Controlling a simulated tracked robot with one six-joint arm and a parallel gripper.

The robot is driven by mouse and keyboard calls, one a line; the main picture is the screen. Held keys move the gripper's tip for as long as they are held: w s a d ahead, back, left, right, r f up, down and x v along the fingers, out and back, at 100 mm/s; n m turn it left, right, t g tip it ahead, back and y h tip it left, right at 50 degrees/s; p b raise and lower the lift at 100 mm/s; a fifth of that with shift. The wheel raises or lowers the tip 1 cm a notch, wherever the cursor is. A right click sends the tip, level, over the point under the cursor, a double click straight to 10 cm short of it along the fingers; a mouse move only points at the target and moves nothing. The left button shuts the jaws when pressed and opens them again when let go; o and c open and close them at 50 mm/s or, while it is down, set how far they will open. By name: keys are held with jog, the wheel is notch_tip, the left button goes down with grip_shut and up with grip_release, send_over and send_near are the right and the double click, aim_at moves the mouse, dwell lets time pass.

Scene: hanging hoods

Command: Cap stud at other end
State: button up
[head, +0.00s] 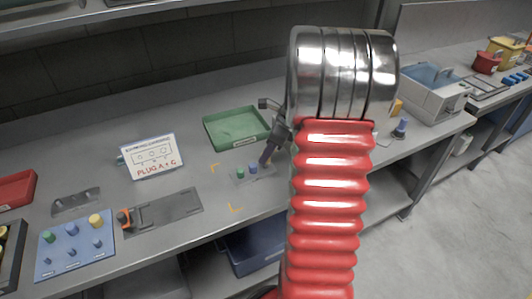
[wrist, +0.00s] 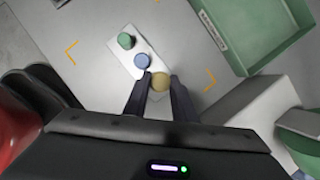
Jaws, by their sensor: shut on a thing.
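A small light plate (wrist: 142,52) lies on the bench between orange corner marks. In the wrist view a green cap (wrist: 126,41) is at its far end and a blue cap (wrist: 142,61) is near its middle. A yellow cap (wrist: 160,82) is at the near end, between the fingertips of my gripper (wrist: 158,83), which is shut on it. I cannot tell if the yellow cap is seated on a stud. In the head view the green cap (head: 240,174) and blue cap (head: 253,168) show left of my gripper (head: 266,160); the yellow cap is hidden there.
A green tray (head: 208,134) stands behind the plate. A card (head: 152,157) with red writing, a grey fixture with an orange part (head: 165,211) and a blue board with several pegs (head: 75,260) are to the left. A grey box (head: 435,103) stands right.

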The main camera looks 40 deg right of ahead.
jog(key=shift+f, duration=1.3)
dwell(1.2)
jog(key=o, duration=1.1)
jog(key=v, duration=1.3)
jog(key=shift+s+r, duration=0.25)
jog(key=shift+r, duration=0.05)
